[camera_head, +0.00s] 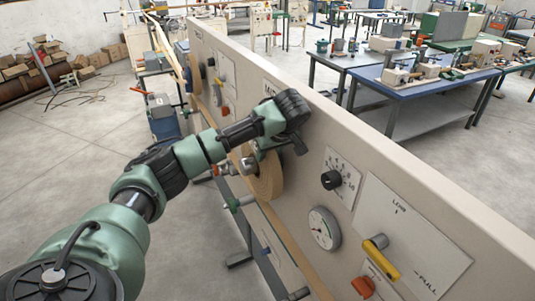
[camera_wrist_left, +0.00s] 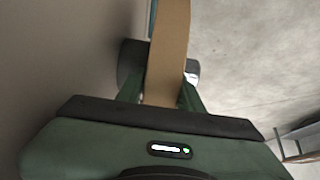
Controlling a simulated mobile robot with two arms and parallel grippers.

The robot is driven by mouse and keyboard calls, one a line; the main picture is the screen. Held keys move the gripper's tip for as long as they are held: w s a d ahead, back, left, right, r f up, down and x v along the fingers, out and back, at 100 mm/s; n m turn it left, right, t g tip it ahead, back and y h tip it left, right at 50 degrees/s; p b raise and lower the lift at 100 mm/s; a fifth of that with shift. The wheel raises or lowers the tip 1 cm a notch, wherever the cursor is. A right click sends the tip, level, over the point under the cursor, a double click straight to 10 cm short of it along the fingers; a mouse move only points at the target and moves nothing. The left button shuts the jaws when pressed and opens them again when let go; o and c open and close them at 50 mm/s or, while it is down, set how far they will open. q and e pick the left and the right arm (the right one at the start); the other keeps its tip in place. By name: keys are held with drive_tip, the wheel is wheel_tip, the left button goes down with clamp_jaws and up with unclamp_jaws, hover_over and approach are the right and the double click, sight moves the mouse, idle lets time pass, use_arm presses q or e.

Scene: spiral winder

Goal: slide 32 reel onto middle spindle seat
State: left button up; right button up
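A tan, disc-like reel (camera_head: 266,180) stands upright close to the front of the beige winder panel (camera_head: 310,115); no number on it is readable. A metal and dark spindle part (camera_head: 230,167) shows at its left, but how far the reel sits on the seat cannot be seen. My left gripper (camera_head: 263,150) is at the reel's upper edge. In the left wrist view, the tan reel edge (camera_wrist_left: 168,55) runs between my two green fingers (camera_wrist_left: 160,95), which appear to press on both sides. My right gripper is out of view.
A green-ended rod (camera_head: 237,203) sticks out below the reel.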

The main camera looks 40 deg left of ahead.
use_arm(q)
drive_tip(key=o, duration=0.3)
drive_tip(key=shift+r, duration=0.1)
drive_tip(key=shift+s+d+f, duration=0.15)
drive_tip(key=shift+f, duration=0.05)
drive_tip(key=shift+d+r+b, duration=0.2)
drive_tip(key=shift+r+b, duration=0.15)
drive_tip(key=b+v, duration=0.1)
drive_tip(key=v, duration=0.6)
drive_tip(key=shift+r+b, duration=0.2)
drive_tip(key=shift+b, duration=0.2)
drive_tip(key=shift+s+f, duration=0.1)
drive_tip(key=shift+s, duration=0.05)
